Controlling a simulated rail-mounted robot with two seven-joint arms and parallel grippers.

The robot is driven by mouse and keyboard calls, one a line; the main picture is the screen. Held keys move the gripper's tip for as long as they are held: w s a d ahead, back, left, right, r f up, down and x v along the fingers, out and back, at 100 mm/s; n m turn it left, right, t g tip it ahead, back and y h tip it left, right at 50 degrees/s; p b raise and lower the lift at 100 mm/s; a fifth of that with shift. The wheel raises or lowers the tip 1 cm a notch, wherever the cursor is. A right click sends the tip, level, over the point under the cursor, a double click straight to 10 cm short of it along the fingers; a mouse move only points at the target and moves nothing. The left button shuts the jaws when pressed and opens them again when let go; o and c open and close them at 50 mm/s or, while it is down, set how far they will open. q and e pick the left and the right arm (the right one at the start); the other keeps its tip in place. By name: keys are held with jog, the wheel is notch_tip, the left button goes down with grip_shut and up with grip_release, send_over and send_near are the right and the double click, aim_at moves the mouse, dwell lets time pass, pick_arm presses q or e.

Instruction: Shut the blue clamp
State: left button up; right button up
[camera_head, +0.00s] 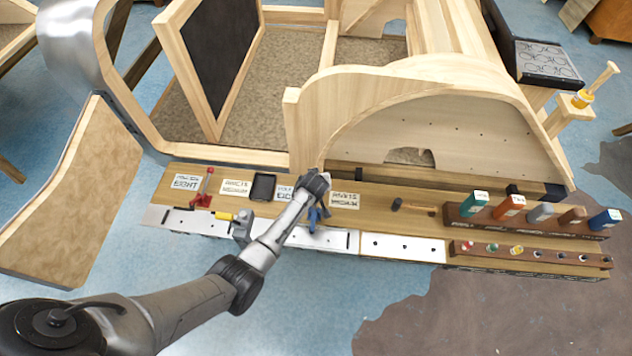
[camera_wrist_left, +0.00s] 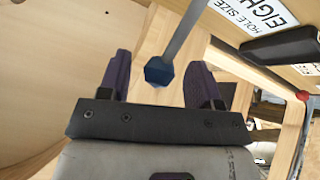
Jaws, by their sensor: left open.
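The blue clamp (camera_head: 315,215) stands on the metal strip at the front of the wooden bench. My left arm partly covers it in the head view. In the left wrist view, a grey rod with a blue faceted end (camera_wrist_left: 158,71), which looks like the clamp's handle, reaches down between the fingers. My left gripper (camera_head: 321,184) is over the clamp, and it also shows in the left wrist view (camera_wrist_left: 160,82). Its dark fingers are open, one on each side of the blue end, with gaps visible. My right gripper is not in view.
A red clamp (camera_head: 203,190) and a yellow-handled clamp (camera_head: 240,222) stand left of the blue one. A black phone-like item (camera_head: 263,187) lies among paper labels. A curved wooden frame (camera_head: 400,90) rises just behind. Coloured blocks fill a wooden rack (camera_head: 535,224) at right.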

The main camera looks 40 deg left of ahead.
pick_arm(q)
jog(key=p+v, duration=0.2)
jog(key=v, duration=1.1)
jog(key=shift+s+r, duration=0.15)
jog(key=shift+s, duration=0.05)
jog(key=shift+d, duration=0.1)
